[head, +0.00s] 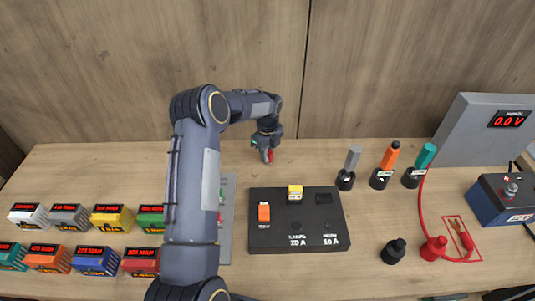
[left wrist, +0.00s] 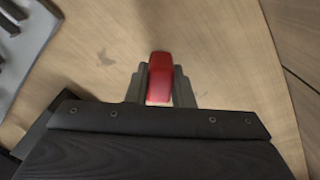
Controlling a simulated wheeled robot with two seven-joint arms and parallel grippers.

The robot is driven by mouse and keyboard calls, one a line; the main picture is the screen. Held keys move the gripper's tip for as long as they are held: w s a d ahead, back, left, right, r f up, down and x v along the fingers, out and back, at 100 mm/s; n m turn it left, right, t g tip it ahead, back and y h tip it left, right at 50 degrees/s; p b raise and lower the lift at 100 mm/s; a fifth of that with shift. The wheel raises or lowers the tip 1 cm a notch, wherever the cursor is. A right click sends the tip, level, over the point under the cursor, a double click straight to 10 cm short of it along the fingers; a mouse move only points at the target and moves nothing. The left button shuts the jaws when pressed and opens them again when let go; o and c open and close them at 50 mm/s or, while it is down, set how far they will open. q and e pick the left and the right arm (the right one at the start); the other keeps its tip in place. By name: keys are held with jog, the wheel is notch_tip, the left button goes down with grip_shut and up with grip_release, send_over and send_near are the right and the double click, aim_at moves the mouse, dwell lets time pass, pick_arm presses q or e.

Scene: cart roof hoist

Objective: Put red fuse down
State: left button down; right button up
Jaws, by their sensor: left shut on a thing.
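In the left wrist view the red fuse (left wrist: 160,78) sits between the two grey fingers of the gripper (left wrist: 160,86), over bare wood. I cannot tell whether the fuse touches the bench top. My right gripper is not in view.
The black fuse panel (head: 265,237) holds an orange and a yellow fuse. Grey, orange and teal tools (head: 391,155) stand in holders to the right. Several coloured boxes (head: 111,218) stand at left. A battery (head: 495,202) is far right. The bench back (head: 320,157) is clear.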

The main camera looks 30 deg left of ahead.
pick_arm(q)
jog(key=shift+f, duration=0.15)
jog(key=shift+f, duration=0.1)
jog(key=c, duration=1.3)
grip_release()
jog(key=shift+o, duration=0.2)
